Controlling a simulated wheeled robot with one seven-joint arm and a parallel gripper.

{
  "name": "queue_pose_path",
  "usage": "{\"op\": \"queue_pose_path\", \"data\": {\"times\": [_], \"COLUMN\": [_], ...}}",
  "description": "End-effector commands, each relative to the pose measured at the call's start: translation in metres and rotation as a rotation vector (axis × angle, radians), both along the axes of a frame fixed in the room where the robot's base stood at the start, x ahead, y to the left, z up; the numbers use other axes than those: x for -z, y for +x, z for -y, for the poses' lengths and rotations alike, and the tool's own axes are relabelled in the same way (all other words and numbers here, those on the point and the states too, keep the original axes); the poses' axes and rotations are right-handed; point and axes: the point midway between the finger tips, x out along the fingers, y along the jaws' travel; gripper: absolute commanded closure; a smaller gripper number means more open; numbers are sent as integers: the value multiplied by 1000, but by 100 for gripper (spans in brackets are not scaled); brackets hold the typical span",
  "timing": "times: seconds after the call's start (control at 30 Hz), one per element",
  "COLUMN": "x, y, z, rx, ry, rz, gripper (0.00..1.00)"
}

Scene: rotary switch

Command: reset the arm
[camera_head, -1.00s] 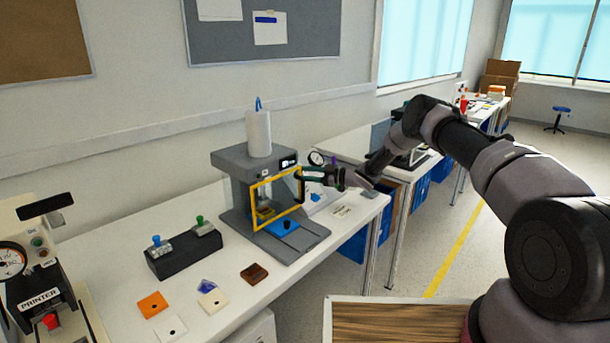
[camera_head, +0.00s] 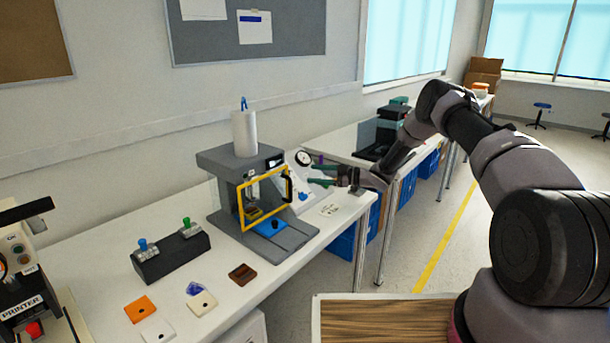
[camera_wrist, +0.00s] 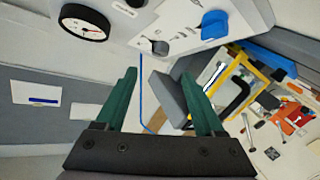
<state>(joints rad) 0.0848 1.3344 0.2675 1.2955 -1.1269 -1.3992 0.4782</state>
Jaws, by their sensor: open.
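My gripper (camera_head: 322,175) is open and empty, with green fingers pointing left in the head view. It is in the air in front of a sloped white control panel (camera_head: 305,188) with a gauge (camera_head: 304,158) and a blue knob (camera_head: 303,197). In the wrist view the open fingers (camera_wrist: 165,100) show with nothing between them close by. The gauge (camera_wrist: 84,22), the blue rotary knob (camera_wrist: 214,24) and a small grey knob (camera_wrist: 160,47) lie beyond the fingertips, apart from them.
A grey machine (camera_head: 232,200) with a yellow-framed guard (camera_head: 265,204) stands left of my gripper. A black block with levers (camera_head: 171,258), an orange plate (camera_head: 140,309) and a brown block (camera_head: 243,273) lie on the white table. A printer stands at the far left.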

Motion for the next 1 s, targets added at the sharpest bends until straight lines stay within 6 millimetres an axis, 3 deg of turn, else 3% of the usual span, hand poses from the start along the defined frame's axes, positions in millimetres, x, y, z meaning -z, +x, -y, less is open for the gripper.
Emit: {"op": "queue_pose_path", "data": {"times": [0.13, 0.43, 0.57, 0.67, 0.8, 1.0], "x": [0, -1, -17, -51, -120, -218], "y": [-3, -3, 7, 26, 55, 69], "z": [10, 10, 13, 19, 38, 82], "rx": [0, 0, 33, 113, 289, 565], "ry": [0, 0, -14, -47, -112, -188], "rz": [-1, 0, 2, -4, -28, -89], "gripper": [29, 29, 29, 29, 29, 29]}}
